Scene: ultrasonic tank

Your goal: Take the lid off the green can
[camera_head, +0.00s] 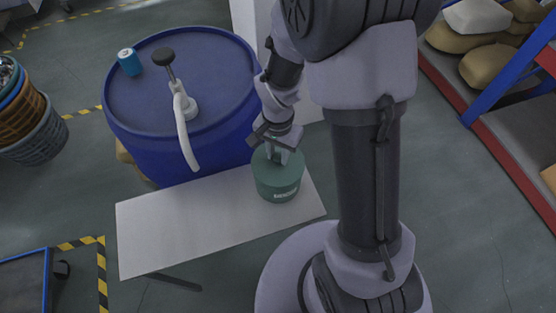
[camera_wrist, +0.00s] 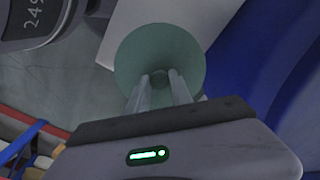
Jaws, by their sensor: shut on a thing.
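The green can (camera_head: 278,185) stands upright on the right part of a white bench. Its green lid (camera_head: 262,163) looks seated on top of the can, partly hidden by my gripper. My gripper (camera_head: 280,160) points down over the lid. In the wrist view, the round green lid (camera_wrist: 155,50) fills the upper middle, and my gripper's two fingers (camera_wrist: 164,82) are shut on the small knob (camera_wrist: 160,77) at its centre. The can's body is hidden under the lid in the wrist view.
The white bench (camera_head: 180,225) is bare to the left of the can. A blue drum (camera_head: 165,155) with a hand pump (camera_head: 182,105) and a small blue can (camera_head: 129,62) stands close behind it. Shelves with sacks (camera_head: 490,65) are at the right.

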